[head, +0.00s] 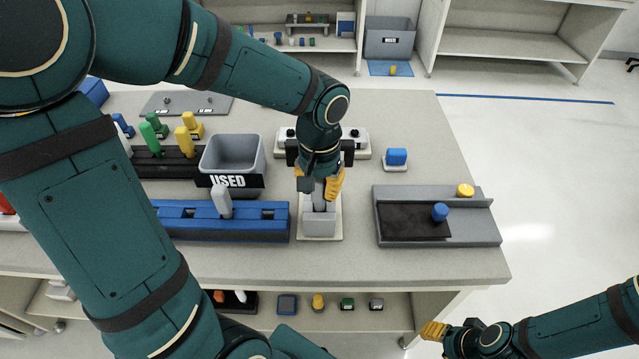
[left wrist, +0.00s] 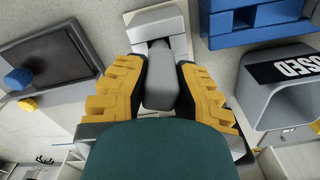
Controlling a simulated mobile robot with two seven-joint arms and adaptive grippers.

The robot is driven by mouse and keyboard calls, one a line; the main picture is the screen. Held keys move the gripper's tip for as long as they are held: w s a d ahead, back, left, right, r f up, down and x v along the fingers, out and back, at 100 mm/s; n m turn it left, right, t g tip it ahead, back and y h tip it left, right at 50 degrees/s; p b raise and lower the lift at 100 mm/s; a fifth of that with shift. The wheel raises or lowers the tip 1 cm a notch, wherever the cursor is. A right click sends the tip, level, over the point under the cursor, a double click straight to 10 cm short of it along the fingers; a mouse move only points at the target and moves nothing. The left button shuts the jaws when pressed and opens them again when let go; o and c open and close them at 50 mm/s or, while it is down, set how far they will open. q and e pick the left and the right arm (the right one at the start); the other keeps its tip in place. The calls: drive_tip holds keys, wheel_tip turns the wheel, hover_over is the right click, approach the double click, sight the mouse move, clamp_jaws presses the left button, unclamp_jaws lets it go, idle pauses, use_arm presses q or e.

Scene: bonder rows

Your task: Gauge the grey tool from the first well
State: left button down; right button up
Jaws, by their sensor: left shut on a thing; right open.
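My left gripper (head: 321,187) is shut on a grey tool (head: 319,196), with its yellow fingers on either side of it. In the left wrist view the grey tool (left wrist: 160,78) lies between the fingers (left wrist: 158,92). Its far end meets the light grey gauge block (head: 320,224); I cannot tell how deep it sits in it. The blue rack (head: 260,231) stands left of the block and holds another light grey tool (head: 221,200) upright, with empty wells beside it. My right gripper (head: 433,330) is open and empty, off the table's front right.
A grey bin marked USED (head: 232,152) stands behind the blue rack. A black rack (head: 165,163) holds green and yellow tools. A grey tray (head: 470,230) with a dark mat, blue knob and yellow knob is at right. A white fixture (head: 357,143) stands behind my left gripper.

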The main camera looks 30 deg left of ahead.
use_arm(q)
drive_tip(key=shift+f, duration=0.3)
drive_tip(key=c, duration=0.8)
unclamp_jaws()
drive_tip(key=shift+c, duration=0.2)
wheel_tip(320, 180, up, 12)
drive_tip(key=shift+r, duration=0.1)
idle(0.8)
